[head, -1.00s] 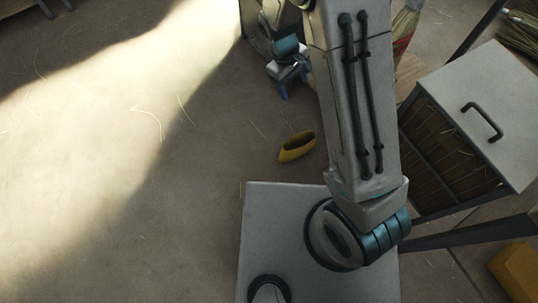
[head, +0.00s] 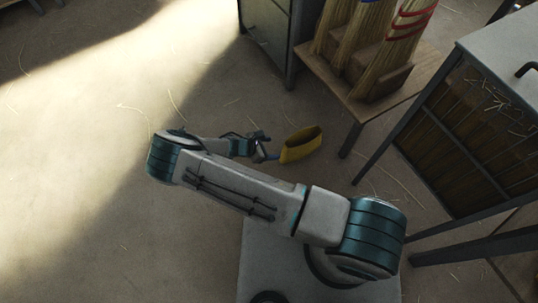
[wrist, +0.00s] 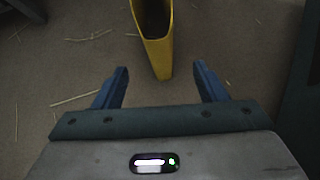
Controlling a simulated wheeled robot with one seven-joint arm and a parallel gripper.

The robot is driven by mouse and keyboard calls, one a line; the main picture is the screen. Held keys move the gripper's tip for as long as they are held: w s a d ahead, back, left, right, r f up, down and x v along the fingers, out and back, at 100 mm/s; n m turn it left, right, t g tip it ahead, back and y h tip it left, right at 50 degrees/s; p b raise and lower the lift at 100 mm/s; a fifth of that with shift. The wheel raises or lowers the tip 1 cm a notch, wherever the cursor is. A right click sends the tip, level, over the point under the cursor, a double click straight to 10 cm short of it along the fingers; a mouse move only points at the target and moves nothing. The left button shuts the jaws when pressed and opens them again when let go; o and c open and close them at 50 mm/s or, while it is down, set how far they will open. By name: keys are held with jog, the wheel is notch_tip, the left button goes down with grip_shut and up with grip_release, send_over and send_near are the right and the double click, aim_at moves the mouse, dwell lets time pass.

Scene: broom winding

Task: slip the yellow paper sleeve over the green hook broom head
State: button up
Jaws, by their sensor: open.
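The yellow paper sleeve (head: 301,146) stands on the floor beyond my arm, with its open mouth upward. My gripper (head: 268,148) is low beside its left end in the head view. In the wrist view the sleeve (wrist: 157,52) is at the top centre, its narrow end pointing at my gripper (wrist: 161,68). The blue fingers are open, with that end between their tips in the picture; I see no clear contact. Several straw brooms stand on a wooden stand at the top right, with blue or red bindings (head: 412,25). I cannot make out a green hook.
The wooden stand (head: 386,101) is right of and behind the sleeve. A dark cabinet (head: 268,38) stands at the top. A grey-topped case with straw inside (head: 470,140) is on the right.

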aim_at(285, 146)
jog(key=shift+n, duration=0.5)
jog(key=b+x, duration=0.2)
jog(key=x, duration=0.2)
jog(key=b+x, duration=0.1)
jog(key=x, duration=0.4)
jog(key=a+f+b+x, duration=0.1)
jog(key=b+x, duration=0.1)
jog(key=x, duration=0.2)
jog(key=shift+d+f+b, duration=0.15)
jog(key=shift+d+b, duration=0.1)
jog(key=shift+b, duration=0.1)
jog(key=c, duration=0.8)
jog(key=shift+r+p, duration=1.25)
jog(key=shift+r, duration=0.3)
